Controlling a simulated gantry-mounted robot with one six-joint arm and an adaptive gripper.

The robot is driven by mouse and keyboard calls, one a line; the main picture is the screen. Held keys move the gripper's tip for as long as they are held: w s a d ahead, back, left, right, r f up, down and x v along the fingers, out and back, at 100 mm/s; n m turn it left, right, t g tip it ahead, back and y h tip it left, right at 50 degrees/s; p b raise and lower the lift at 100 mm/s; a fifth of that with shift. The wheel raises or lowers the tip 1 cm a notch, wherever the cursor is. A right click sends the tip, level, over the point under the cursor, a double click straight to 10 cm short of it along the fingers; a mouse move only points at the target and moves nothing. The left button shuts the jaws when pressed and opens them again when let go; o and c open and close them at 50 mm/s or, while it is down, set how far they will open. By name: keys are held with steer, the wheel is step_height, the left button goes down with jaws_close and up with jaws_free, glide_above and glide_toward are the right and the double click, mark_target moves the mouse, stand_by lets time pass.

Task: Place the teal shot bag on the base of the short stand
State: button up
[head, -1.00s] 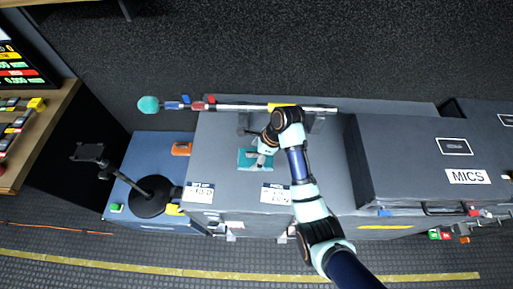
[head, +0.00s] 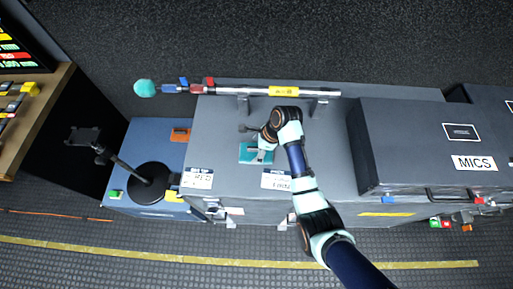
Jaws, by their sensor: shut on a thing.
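The teal shot bag (head: 249,154) lies at the top of the large grey case, between two white labels and the boom pole. My gripper (head: 259,154) is over it and shut on it, partly covering it. I cannot tell whether the bag touches the case top. The short stand (head: 126,167) is to the left, on a lower blue case. Its round black base (head: 153,187) lies flat there, with a thin pole leaning left in the picture to a dark head. The base looks bare.
A boom pole (head: 240,91) with a teal tip lies across the rear of the grey case (head: 330,180). An orange item (head: 180,134) and a yellow item (head: 172,195) are near the stand base. A taller MICS case (head: 420,140) stands at right.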

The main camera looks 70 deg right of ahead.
steer(key=o, duration=1.6)
steer(key=shift+f, duration=0.1)
steer(key=shift+c, duration=0.2)
steer(key=p+v, duration=0.4)
steer(key=v, duration=0.8)
